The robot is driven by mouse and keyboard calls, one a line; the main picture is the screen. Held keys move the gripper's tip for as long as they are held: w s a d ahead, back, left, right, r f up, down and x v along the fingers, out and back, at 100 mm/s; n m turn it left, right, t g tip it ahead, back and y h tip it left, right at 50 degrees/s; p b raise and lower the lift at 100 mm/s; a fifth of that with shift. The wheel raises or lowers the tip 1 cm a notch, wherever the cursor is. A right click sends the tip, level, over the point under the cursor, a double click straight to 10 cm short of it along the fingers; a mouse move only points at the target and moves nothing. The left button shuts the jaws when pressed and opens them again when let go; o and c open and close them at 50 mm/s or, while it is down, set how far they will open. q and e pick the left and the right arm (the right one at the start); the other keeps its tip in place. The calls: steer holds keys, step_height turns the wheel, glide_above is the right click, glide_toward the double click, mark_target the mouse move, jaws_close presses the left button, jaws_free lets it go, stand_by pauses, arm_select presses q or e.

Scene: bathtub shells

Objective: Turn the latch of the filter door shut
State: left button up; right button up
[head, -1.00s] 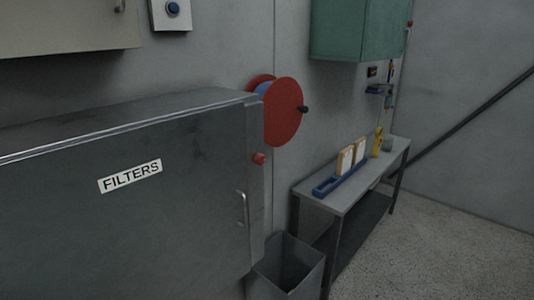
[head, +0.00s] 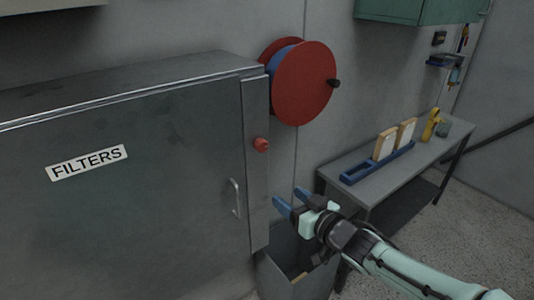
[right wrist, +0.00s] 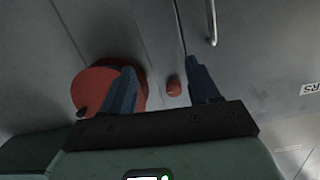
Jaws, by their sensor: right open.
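The grey filter door (head: 130,215) with the FILTERS label stands closed or nearly so against its frame in the head view. The red latch knob (head: 261,145) sits on the frame strip just right of the door's edge. It also shows in the right wrist view (right wrist: 174,86), between the two fingers in the picture and beyond them. A bar handle (head: 236,198) is on the door, below the latch. My right gripper (head: 292,195) is open and empty, below and right of the latch and apart from it. My left gripper is not in view.
A red reel (head: 303,84) is on the wall right of the cabinet. A grey bin (head: 290,268) stands below my right gripper. A bench (head: 350,192) with a blue rack (head: 362,172) is at the right. A green cabinet (head: 420,10) hangs above.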

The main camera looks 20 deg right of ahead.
steer(key=n+t, duration=0.1)
steer(key=t, duration=0.1)
glide_toward(264, 146)
steer(key=d+v, duration=0.1)
steer(key=v, duration=0.3)
steer(key=shift+y, duration=0.3)
steer(key=x, duration=1.3)
steer(key=shift+w+a+f, duration=0.1)
steer(key=shift+a+f, duration=0.05)
steer(key=shift+a, duration=0.15)
steer(key=shift+c, duration=0.2)
steer(key=c, duration=1)
